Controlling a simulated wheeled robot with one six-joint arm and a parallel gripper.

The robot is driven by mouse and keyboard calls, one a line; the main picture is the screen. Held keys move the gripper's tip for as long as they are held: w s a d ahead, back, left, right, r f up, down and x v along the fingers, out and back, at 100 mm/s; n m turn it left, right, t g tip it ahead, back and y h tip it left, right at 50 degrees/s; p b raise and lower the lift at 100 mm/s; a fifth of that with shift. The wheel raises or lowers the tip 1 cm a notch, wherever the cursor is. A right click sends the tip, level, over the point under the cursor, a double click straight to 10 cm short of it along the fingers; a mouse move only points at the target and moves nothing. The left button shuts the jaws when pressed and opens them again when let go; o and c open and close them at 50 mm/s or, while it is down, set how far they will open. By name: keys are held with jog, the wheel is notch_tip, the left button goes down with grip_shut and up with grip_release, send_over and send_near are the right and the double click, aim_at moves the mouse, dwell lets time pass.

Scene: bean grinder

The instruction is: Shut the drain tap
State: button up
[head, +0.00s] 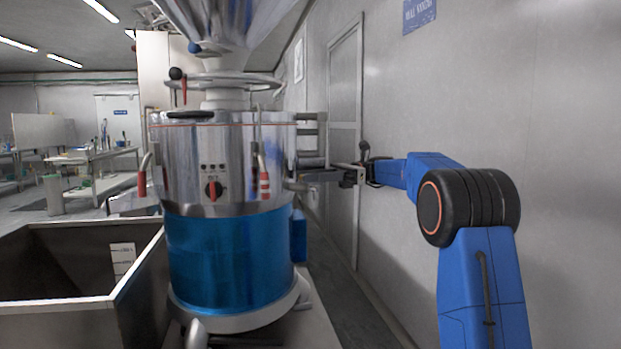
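The bean grinder (215,155) stands at the centre, with a steel upper drum and a blue lower drum. A small lever-like fitting (296,186) juts from the right side of the steel drum; I cannot tell whether it is the drain tap. A metal spout (196,333) shows at the grinder's foot, cut off by the bottom edge. My gripper (318,172) is at the right of the steel drum, pointing left, close to the fitting. Its fingertips are small and blend with the grinder's side parts, so its opening and any contact are unclear.
An open steel bin (140,270) stands at the left front, close to the grinder. A grey wall (560,130) with a door (345,130) runs along the right. Worktables (95,165) stand far left. A narrow floor strip (345,300) lies between grinder and wall.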

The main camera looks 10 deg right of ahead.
notch_tip(320, 180, up, 10)
dwell(0.6)
